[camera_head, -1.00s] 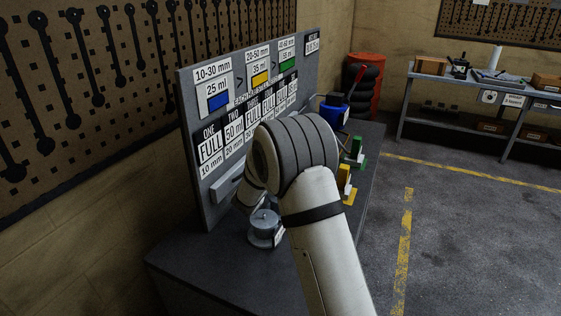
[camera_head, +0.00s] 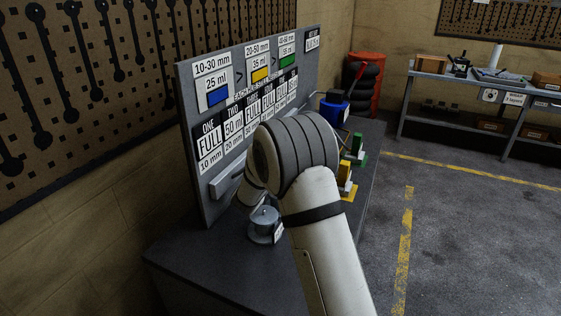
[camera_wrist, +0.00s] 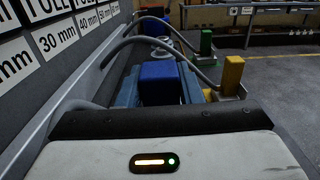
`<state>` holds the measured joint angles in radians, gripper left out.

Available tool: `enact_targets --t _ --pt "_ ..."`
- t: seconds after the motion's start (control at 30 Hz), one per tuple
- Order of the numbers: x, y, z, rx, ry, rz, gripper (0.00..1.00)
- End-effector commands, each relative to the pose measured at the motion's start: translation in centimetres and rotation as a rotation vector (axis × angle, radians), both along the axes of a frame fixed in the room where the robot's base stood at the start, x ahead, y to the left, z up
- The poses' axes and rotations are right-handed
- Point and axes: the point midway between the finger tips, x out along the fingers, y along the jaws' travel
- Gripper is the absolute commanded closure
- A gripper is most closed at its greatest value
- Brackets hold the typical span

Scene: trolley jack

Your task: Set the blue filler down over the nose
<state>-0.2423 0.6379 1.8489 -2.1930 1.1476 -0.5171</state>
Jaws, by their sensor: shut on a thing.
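The blue filler (camera_wrist: 158,82) is a blue block just ahead of my gripper (camera_wrist: 167,95) in the wrist view. My gripper is shut on it; the dark housing hides the lower part of the grip. In the head view my own arm hides the gripper and the filler. A pale round fitting (camera_wrist: 162,47) shows just beyond the block in the wrist view. I cannot tell whether it is the nose, or how far below the filler it lies.
A yellow block (camera_wrist: 232,76) and a green block (camera_wrist: 206,42) stand to the right on brackets. A grey hose (camera_wrist: 130,42) arches at the left, beside the sign board (camera_head: 250,120). A grey metal can (camera_head: 264,224) sits on the bench near my arm.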

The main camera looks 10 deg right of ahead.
Motion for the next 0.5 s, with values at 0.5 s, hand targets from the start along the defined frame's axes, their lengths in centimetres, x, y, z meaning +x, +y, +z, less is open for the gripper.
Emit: enact_targets --t 0.5 --pt "0.05 0.02 -0.72 -0.001 -0.005 0.000 1.00"
